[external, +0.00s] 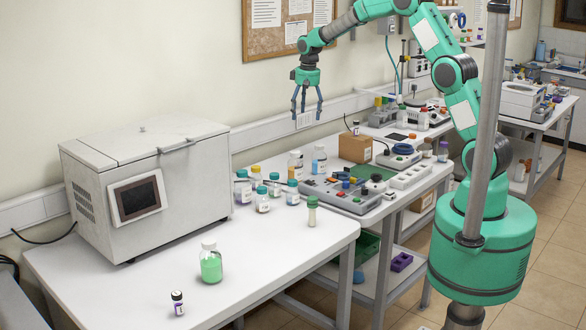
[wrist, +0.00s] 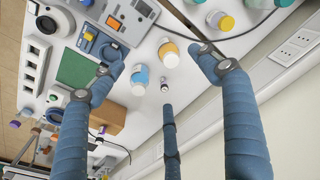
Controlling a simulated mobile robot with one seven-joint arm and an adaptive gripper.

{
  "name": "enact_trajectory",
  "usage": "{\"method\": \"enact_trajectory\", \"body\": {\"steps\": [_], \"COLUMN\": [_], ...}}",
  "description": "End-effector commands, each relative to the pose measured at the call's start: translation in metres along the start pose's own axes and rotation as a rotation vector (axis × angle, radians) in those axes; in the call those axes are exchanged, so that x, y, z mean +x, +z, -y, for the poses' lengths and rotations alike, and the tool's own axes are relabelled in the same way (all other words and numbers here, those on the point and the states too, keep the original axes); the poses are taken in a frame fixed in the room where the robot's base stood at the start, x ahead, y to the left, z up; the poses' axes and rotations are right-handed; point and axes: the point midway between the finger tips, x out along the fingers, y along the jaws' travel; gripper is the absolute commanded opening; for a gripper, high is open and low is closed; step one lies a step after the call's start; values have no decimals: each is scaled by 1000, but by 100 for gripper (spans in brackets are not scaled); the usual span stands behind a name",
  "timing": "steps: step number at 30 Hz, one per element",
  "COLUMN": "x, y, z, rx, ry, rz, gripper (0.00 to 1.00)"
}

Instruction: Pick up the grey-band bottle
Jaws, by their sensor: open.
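My gripper (external: 307,108) hangs open and empty, fingers down, high above the back of the benches. In the wrist view its spread blue fingers (wrist: 160,66) frame the bench below. I cannot make out a grey band for certain on any bottle. Candidates include a pale bottle (external: 296,160) at the back and a green-capped vial (external: 312,211) near the bench's right edge. Beneath my gripper, the wrist view shows a bottle with an orange band (wrist: 168,53), one with a blue band (wrist: 140,77) and a small dark-topped vial (wrist: 165,87).
A white box machine (external: 190,190) fills the left of the front bench. Teal-capped bottles (external: 262,199) cluster beside it. A green-liquid bottle (external: 210,267) and a purple-labelled vial (external: 178,304) stand in front. A control panel (external: 345,198) and a cardboard box (external: 355,147) sit on the right.

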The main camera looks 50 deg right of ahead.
Motion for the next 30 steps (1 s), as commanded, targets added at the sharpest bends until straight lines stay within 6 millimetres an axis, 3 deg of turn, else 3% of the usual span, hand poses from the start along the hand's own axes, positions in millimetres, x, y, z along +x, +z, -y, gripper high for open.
{"method": "enact_trajectory", "body": {"steps": [6, 15, 21, 30], "x": [50, 112, 129, 131], "y": [-31, -58, -64, -64], "z": [-4, -9, -10, -11], "rx": [16, 34, 39, 40], "ry": [5, 10, 11, 12], "rz": [40, 81, 91, 92], "gripper": [76, 76, 76, 76]}}
